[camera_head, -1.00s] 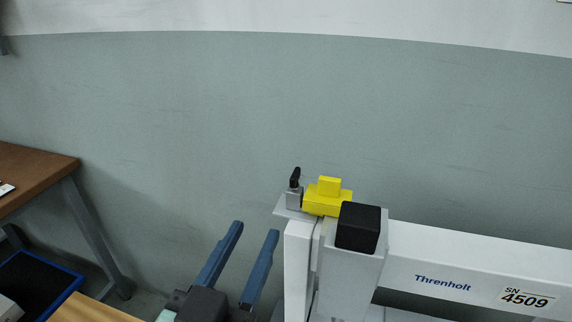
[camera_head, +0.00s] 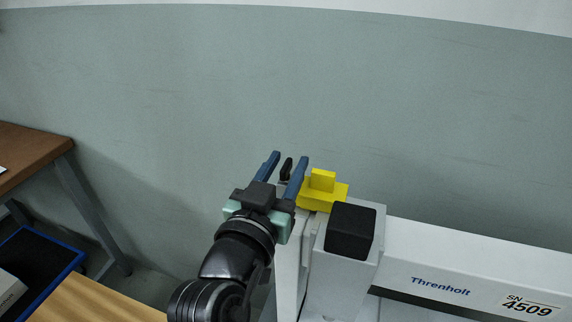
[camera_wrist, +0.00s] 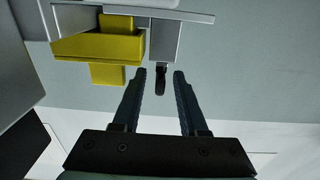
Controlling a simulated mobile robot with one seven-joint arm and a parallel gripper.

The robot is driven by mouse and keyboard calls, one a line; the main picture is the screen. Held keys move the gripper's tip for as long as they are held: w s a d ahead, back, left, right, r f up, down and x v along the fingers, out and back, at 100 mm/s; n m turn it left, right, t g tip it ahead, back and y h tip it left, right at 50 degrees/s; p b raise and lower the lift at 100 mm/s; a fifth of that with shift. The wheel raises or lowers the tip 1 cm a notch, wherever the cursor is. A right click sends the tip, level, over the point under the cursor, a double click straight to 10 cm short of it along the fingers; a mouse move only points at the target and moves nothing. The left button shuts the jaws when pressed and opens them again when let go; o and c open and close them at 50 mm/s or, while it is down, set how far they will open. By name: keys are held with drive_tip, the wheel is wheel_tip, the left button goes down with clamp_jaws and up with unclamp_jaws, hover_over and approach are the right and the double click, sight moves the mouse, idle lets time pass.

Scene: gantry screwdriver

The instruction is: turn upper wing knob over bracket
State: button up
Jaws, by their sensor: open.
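The black wing knob (camera_head: 286,168) stands on the bracket at the end of the gantry, left of the yellow block. In the wrist view the knob (camera_wrist: 161,80) shows as a dark tab below the grey bracket (camera_wrist: 184,38), hanging between the two fingertips. My gripper (camera_head: 288,158) is open, with one blue finger on each side of the knob. In the wrist view my gripper (camera_wrist: 160,75) shows a gap between each finger and the knob. The knob's base is mostly hidden by my gripper in the head view.
The yellow block (camera_head: 322,190) sits just right of my right finger. A black cap (camera_head: 351,231) tops the white column beside the white gantry beam (camera_head: 440,262). The wall is behind.

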drive_tip(key=shift+w+d, duration=0.1)
drive_tip(key=shift+w, duration=0.05)
clamp_jaws()
drive_tip(key=shift+f+h+b, duration=0.1)
drive_tip(key=shift+h+b, duration=0.2)
drive_tip(key=shift+b, duration=0.15)
drive_tip(key=m+g+h+b, duration=0.2)
drive_tip(key=m+h+b, duration=0.1)
drive_tip(key=shift+f, duration=0.15)
drive_tip(key=m+g+h+b, duration=0.2)
drive_tip(key=h+b, duration=0.1)
drive_tip(key=shift+m+g+h, duration=0.3)
drive_tip(key=shift+h, duration=0.1)
drive_tip(key=m+g+h, duration=0.1)
drive_tip(key=g, duration=0.1)
drive_tip(key=m+g+h+b, duration=0.1)
drive_tip(key=m+g, duration=0.1)
drive_tip(key=m+g+h, duration=0.2)
drive_tip(key=g, duration=0.1)
drive_tip(key=shift+r+b, duration=0.25)
drive_tip(key=shift+b, duration=0.15)
drive_tip(key=shift+m+g+h+b, duration=0.55)
drive_tip(key=shift+m+g, duration=1.05)
drive_tip(key=shift+g, duration=0.7)
drive_tip(key=shift+f+m+g+b, duration=0.1)
drive_tip(key=shift+m+g+b, duration=0.25)
drive_tip(key=shift+m+g, duration=0.55)
